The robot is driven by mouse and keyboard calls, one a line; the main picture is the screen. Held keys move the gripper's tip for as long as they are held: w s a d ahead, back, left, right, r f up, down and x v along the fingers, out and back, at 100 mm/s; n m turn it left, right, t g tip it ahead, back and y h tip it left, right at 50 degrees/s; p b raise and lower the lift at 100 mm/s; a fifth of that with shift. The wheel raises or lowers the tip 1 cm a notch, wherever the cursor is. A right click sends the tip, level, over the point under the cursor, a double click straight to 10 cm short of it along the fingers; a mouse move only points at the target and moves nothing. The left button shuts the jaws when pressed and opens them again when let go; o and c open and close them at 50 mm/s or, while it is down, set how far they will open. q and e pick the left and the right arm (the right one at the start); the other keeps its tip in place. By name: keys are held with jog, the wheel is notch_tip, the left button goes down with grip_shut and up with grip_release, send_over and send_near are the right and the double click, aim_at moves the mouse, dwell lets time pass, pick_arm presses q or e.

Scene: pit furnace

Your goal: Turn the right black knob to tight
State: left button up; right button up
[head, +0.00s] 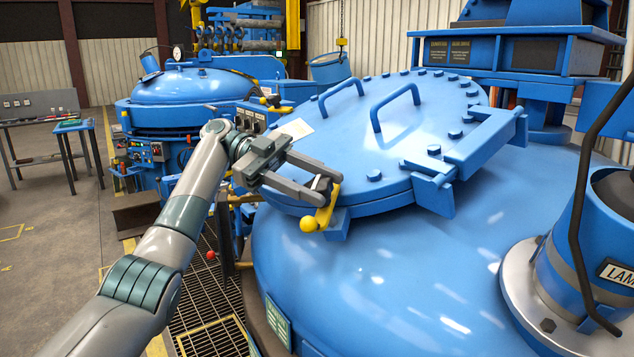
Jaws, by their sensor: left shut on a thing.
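A large blue round furnace lid (400,150) with bolts around its rim and two bar handles sits on the blue domed furnace. At its near left edge is a small black knob (321,184), mostly hidden between my fingers. A yellow lever (325,212) with a yellow ball end stands right beside it and hangs down past the lid's edge. My left gripper (329,187) reaches in from the left and is shut on the black knob at its fingertips. I see no other black knob clearly. My right gripper is not in view.
A blue cylinder with a black bent bar (578,200) stands on the dome at right. A second blue furnace (190,88) stands behind at left. A workbench (45,118) is at far left. A floor grating (205,300) lies beside my left arm.

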aim_at(315, 182)
pick_arm(q)
jog(key=o, duration=1.1)
jog(key=shift+c, duration=0.2)
jog(key=shift+a, duration=0.1)
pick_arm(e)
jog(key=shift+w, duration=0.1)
pick_arm(q)
jog(key=shift+v, duration=0.85)
jog(key=v, duration=0.2)
jog(key=shift+w+a+r+b, duration=0.15)
jog(key=shift+w+a+b, duration=0.1)
jog(key=shift+a+b, duration=0.05)
jog(key=shift+w+a+r, duration=0.15)
jog(key=shift+a, duration=0.15)
jog(key=shift+p+v, duration=1.05)
jog(key=shift+v, duration=0.05)
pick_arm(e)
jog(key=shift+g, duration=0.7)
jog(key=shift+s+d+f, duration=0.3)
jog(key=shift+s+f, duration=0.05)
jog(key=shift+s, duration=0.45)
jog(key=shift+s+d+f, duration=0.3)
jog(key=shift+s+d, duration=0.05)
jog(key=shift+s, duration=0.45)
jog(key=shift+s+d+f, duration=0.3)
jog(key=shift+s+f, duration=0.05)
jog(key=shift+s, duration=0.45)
